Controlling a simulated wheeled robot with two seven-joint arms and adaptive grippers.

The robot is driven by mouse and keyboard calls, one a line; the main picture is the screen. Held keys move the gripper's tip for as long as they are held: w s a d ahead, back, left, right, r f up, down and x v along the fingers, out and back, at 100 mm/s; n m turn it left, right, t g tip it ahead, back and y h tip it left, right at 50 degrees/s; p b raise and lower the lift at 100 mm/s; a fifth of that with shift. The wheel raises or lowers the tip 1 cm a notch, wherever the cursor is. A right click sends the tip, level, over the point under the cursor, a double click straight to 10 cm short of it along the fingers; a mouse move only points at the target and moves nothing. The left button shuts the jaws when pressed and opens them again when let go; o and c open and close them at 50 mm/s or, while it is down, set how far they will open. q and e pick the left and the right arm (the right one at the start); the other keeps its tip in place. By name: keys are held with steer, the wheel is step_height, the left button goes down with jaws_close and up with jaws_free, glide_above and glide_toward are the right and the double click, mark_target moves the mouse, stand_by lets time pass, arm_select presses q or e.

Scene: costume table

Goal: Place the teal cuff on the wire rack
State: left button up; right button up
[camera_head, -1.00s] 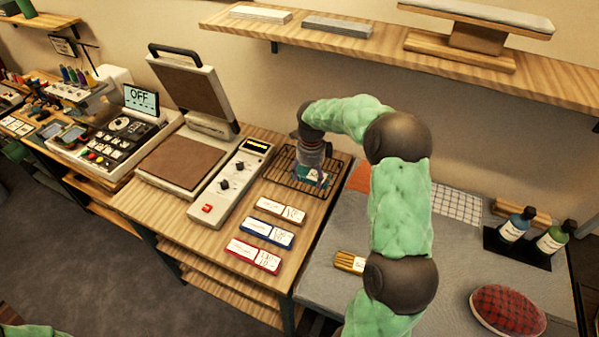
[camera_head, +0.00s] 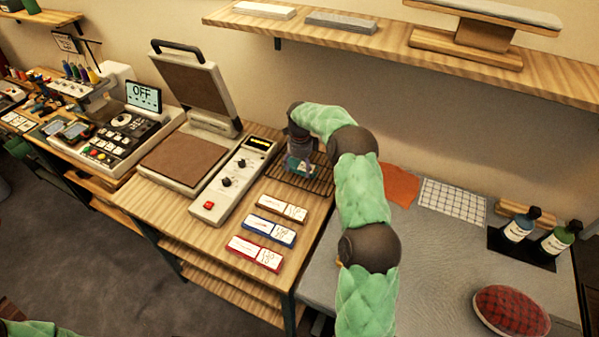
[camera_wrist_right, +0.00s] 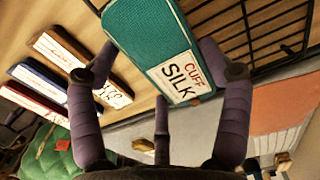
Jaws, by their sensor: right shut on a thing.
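The teal cuff (camera_wrist_right: 155,45), with a white label reading "CUFF SILK", is between the fingers of my right gripper (camera_wrist_right: 160,75) in the right wrist view. In the head view the cuff (camera_head: 298,168) shows as a small teal patch under my right gripper (camera_head: 301,160), at the wire rack. The black wire rack (camera_head: 318,184) lies on the wooden table, and its bars also show beside the cuff in the wrist view (camera_wrist_right: 262,35). Whether the cuff touches the bars I cannot tell. My left gripper is not in view.
A heat press (camera_head: 182,155) with its lid raised stands left of the rack. Brown, blue and red labelled blocks (camera_head: 268,230) lie in front of the rack. A grey table (camera_head: 440,250) at the right holds an orange cloth (camera_head: 400,185), bottles and a plaid cushion (camera_head: 510,311).

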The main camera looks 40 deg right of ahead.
mark_target(299, 167)
steer(key=shift+w+f, duration=0.15)
steer(key=shift+f, duration=0.75)
steer(key=shift+w+f, duration=0.15)
steer(key=shift+f, duration=0.75)
steer(key=shift+b, duration=0.3)
steer(key=shift+f, duration=0.2)
steer(key=o, duration=1.1)
steer(key=shift+o, duration=0.2)
steer(key=shift+r, duration=0.15)
steer(key=shift+r, duration=0.25)
step_height(299, 167, up, 12)
steer(key=shift+f+p, duration=0.2)
steer(key=shift+p, duration=0.6)
